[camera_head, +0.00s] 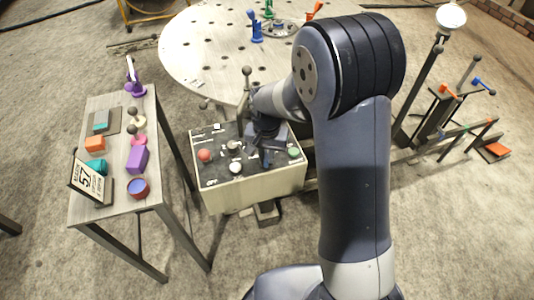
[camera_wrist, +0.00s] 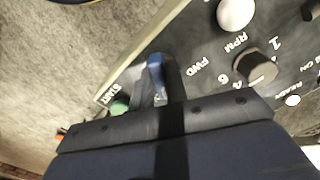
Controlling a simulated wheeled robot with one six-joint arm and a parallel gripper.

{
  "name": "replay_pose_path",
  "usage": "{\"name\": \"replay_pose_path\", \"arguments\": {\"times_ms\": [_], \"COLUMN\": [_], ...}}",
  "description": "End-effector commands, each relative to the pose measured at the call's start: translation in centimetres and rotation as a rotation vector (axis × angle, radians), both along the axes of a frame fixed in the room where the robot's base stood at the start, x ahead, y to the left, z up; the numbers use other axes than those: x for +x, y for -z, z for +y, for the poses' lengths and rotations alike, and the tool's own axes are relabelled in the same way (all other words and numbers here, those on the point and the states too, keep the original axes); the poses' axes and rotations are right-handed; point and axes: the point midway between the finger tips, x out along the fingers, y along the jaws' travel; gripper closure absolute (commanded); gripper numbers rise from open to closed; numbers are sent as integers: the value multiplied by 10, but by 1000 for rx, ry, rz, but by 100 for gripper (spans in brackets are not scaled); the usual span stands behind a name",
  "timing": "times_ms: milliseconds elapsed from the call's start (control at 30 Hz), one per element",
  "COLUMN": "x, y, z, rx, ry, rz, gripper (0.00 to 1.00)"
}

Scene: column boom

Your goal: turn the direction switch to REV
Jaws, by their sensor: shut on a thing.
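The control box (camera_head: 250,189) stands in the middle of the head view, with the arm reaching over its right half. My gripper (camera_head: 264,157) is down at the panel, between the white knob and the green button. In the wrist view my gripper (camera_wrist: 162,85) is shut on the direction switch, beside the FWD label (camera_wrist: 197,70). The switch itself is mostly hidden by the fingers. A blue piece shows at the fingertips; I cannot tell whether it is switch or finger. The REV label is not readable, and I cannot tell which way the switch points.
The green START button (camera_wrist: 119,106) lies close to the fingers. A white knob (camera_wrist: 236,12) and a dark RPM knob (camera_wrist: 255,65) are on the other side. A red button (camera_head: 205,155) is at the panel's left. A side table (camera_head: 115,215) with blocks stands left.

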Motion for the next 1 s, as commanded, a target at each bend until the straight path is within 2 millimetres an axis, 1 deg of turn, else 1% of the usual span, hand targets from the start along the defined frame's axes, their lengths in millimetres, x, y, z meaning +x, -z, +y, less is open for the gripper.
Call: {"name": "replay_pose_path", "arguments": {"times_ms": [300, 833, 867, 1000], "x": [0, 0, 0, 0], "y": [0, 0, 0, 0], "z": [0, 1, 1, 1], "rx": [0, 1, 1, 1], "ry": [116, 139, 139, 138], "rz": [0, 0, 0, 0], "gripper": [100, 100, 84, 72]}}
